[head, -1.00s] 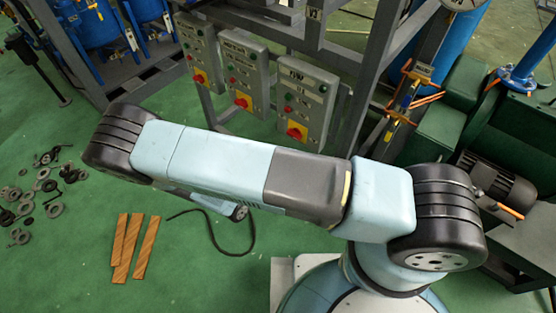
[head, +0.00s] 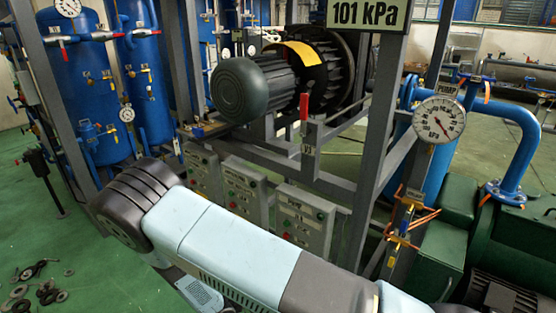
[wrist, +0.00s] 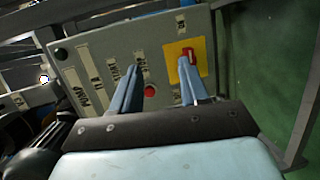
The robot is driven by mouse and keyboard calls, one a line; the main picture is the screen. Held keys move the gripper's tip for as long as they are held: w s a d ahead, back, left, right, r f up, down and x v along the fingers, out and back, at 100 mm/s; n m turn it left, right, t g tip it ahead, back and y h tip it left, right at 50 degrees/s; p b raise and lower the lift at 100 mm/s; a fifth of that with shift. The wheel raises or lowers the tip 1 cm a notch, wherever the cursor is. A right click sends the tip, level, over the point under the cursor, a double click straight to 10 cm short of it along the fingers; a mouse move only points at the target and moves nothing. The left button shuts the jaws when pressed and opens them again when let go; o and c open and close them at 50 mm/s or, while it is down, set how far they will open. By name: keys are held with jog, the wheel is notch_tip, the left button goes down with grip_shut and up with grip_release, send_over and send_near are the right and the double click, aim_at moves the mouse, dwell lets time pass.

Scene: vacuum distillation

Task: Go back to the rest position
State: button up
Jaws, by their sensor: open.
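My gripper (wrist: 160,78) shows in the wrist view with its two blue-grey fingers apart and nothing between them. It points toward a grey control box (wrist: 108,75) with labels, a red button (wrist: 150,91) and a red rotary switch on a yellow plate (wrist: 201,56). The fingertips overlap the box in the picture; I cannot tell whether they touch it. In the head view my arm crosses the lower part of the picture, and the gripper is hidden there.
In the head view, several grey control boxes (head: 307,222) hang on a steel frame (head: 375,130) behind my arm. A motor (head: 250,88), a pressure gauge (head: 439,119) and blue tanks (head: 80,70) stand around it. Green floor (head: 30,215) is open at the left, with loose dark parts on it.

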jog(key=d+r+m+g+y, duration=0.3)
jog(key=d+r+g, duration=0.3)
jog(key=r, duration=0.8)
jog(key=d+r+m+g+y, duration=0.35)
jog(key=d+r, duration=0.35)
jog(key=r, duration=0.7)
jog(key=s+d+r+t+y, duration=0.2)
jog(key=s+d+r, duration=0.3)
jog(key=r, duration=0.5)
jog(key=s+d+r+t+y, duration=0.3)
jog(key=s+d+r, duration=0.3)
jog(key=s+r, duration=0.4)
jog(key=shift+r+m+y, duration=0.35)
jog(key=shift+y, duration=0.4)
